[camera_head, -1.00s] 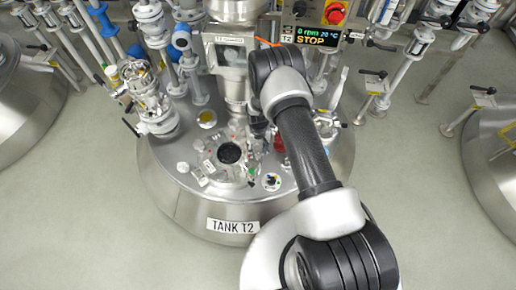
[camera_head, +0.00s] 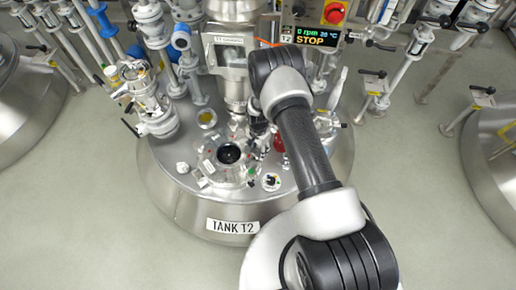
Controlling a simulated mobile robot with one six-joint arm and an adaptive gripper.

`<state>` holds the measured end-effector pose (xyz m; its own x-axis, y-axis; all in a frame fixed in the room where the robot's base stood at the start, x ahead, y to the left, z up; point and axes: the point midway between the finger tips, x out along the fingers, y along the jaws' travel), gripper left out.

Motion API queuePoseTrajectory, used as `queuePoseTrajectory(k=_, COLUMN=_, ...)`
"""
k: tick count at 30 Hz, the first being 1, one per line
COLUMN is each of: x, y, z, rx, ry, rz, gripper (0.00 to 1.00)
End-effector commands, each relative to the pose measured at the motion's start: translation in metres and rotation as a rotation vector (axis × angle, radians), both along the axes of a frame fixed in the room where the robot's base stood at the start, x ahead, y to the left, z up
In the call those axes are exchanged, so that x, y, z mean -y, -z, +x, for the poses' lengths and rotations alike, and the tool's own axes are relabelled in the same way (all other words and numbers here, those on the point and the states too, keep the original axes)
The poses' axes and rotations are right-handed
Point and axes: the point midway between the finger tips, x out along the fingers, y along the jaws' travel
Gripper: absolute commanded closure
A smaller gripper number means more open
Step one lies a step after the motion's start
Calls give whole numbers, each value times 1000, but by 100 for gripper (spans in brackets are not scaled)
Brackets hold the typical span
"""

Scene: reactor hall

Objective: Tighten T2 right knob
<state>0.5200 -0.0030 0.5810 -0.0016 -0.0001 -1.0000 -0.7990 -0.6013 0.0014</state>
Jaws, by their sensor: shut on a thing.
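The tank T2 (camera_head: 232,226) stands in the middle, with its name label on the front wall. On its lid is a round opening (camera_head: 229,154) with a dark centre and a clear ring around it. Small knobs sit around this ring; they are too small to tell apart well. My gripper (camera_head: 256,132) is small in view, at the upper right of the opening, partly hidden by my arm. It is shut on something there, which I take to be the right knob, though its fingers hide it.
A display reading STOP (camera_head: 310,40) and a red button (camera_head: 334,13) stand behind my arm. A metal column (camera_head: 235,85) rises behind the opening. Valves and pipes (camera_head: 152,105) crowd the left side. A red object (camera_head: 280,143) lies close to my gripper. Open floor (camera_head: 80,200) lies at the left.

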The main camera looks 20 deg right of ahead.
Motion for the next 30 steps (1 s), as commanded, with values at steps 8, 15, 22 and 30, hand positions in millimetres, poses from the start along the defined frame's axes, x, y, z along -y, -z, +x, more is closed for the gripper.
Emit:
queuePoseTrajectory(k=8, x=1, y=-2, z=2, rx=4, ry=258, rz=0, gripper=82)
queuePoseTrajectory(k=15, x=1, y=-2, z=2, rx=4, ry=442, rz=0, gripper=82)
queuePoseTrajectory(k=22, x=2, y=-2, z=2, rx=5, ry=557, rz=0, gripper=82)
queuePoseTrajectory(k=30, x=2, y=-2, z=2, rx=7, ry=615, rz=0, gripper=82)
